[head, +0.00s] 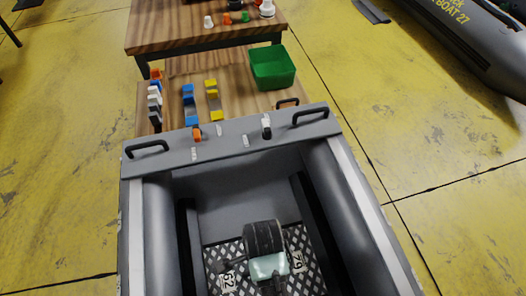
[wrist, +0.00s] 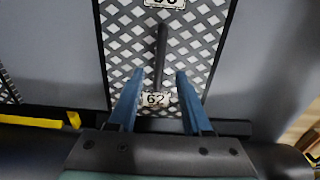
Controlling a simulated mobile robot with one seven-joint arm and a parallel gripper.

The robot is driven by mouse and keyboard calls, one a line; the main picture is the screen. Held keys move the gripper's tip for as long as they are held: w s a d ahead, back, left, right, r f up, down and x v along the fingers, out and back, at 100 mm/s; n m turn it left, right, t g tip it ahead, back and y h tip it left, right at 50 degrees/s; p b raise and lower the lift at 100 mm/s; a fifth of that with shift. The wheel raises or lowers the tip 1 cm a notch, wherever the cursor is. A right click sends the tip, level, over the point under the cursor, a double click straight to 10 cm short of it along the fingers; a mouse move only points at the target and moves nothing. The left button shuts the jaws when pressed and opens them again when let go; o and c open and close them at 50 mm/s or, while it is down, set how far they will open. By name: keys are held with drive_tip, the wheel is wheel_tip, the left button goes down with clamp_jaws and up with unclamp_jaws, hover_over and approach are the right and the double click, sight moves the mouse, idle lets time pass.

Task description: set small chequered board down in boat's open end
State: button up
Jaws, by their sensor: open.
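The small chequered board (head: 297,243), black with white diamonds and number labels 62 and 79, lies low inside the grey boat (head: 155,235), between its two side tubes. My arm hides its middle in the head view. In the wrist view the board (wrist: 120,45) fills the centre, with a dark bar-like handle (wrist: 161,45) along its middle. My gripper (wrist: 160,78) is open, its blue fingers apart on either side of the handle's near end and the 62 label. No grip on the handle shows. I cannot tell how the board's underside is supported.
The boat's grey cross panel (head: 228,142) has black handles and small fittings. Beyond it a wooden bench (head: 180,75) holds a green bin (head: 272,68) and coloured blocks. Another grey boat (head: 470,40) lies at upper right. Yellow floor is free on both sides.

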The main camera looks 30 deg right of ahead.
wheel_tip(320, 180, up, 6)
drive_tip(key=shift+f+p, duration=0.1)
drive_tip(key=shift+p, duration=0.25)
drive_tip(key=shift+w, duration=0.1)
